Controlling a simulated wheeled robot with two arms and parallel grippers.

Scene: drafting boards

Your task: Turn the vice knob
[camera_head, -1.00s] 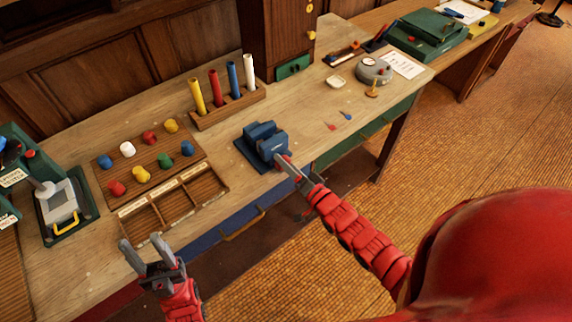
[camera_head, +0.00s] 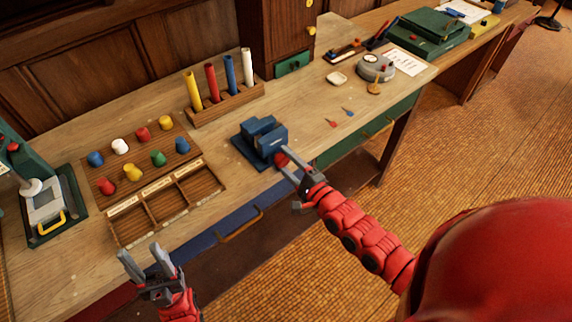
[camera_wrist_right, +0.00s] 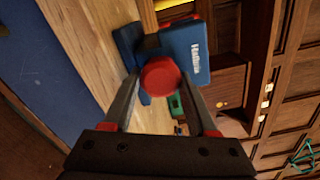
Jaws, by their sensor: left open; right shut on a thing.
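The blue vice (camera_head: 262,137) stands at the front edge of the wooden bench, with its red knob (camera_head: 281,160) facing me. In the right wrist view the round red knob (camera_wrist_right: 160,77) sits between the two fingers, in front of the blue vice body (camera_wrist_right: 187,50). My right gripper (camera_head: 285,163) is shut on the knob, with one finger on each side of it. My left gripper (camera_head: 141,253) is open and empty, in front of the bench near the sorting tray, away from the vice.
A board with several coloured knobs (camera_head: 130,155) and a tray with compartments (camera_head: 166,201) lie left of the vice. A rack of coloured rods (camera_head: 222,104) stands behind it. A blue drawer (camera_head: 217,226) is below the bench top.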

